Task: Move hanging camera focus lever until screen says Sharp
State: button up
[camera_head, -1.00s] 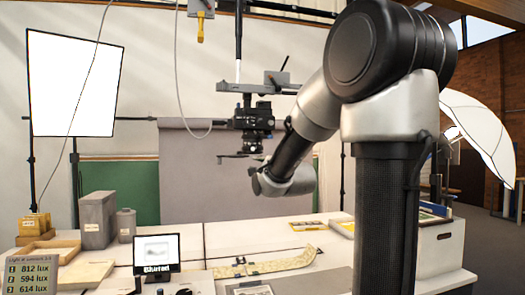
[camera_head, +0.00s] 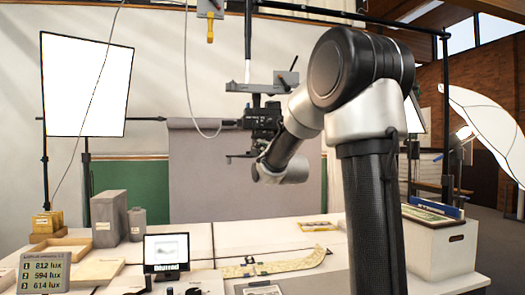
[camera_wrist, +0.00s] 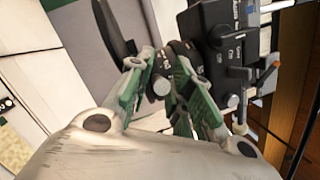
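The hanging camera (camera_head: 262,117) is black and hangs from a stand above the table. In the wrist view its body (camera_wrist: 235,45) fills the upper right, with knobs on its side. The screen (camera_head: 166,252) on the table reads "Blurred". My gripper (camera_wrist: 165,98) has green-sided fingers spread apart, close to the camera's lens. A small round grey knob (camera_wrist: 162,86) shows between the fingers; I cannot tell whether it is the focus lever's end or whether either finger touches it. In the head view my arm's wrist is beside the lens, and the fingers are too small to make out.
A light panel (camera_head: 85,85) stands at the left and a white umbrella (camera_head: 485,125) at the right. Grey boxes (camera_head: 109,218), a lux display (camera_head: 42,272) and a curved strip (camera_head: 275,265) are on the table. A white box (camera_head: 438,242) stands at the right.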

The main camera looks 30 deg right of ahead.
grip_shut()
jog(key=shift+w+a+m+h, duration=0.1)
jog(key=shift+a+m+h, duration=0.25)
jog(key=shift+h, duration=0.35)
jog(key=shift+d, duration=0.1)
grip_release()
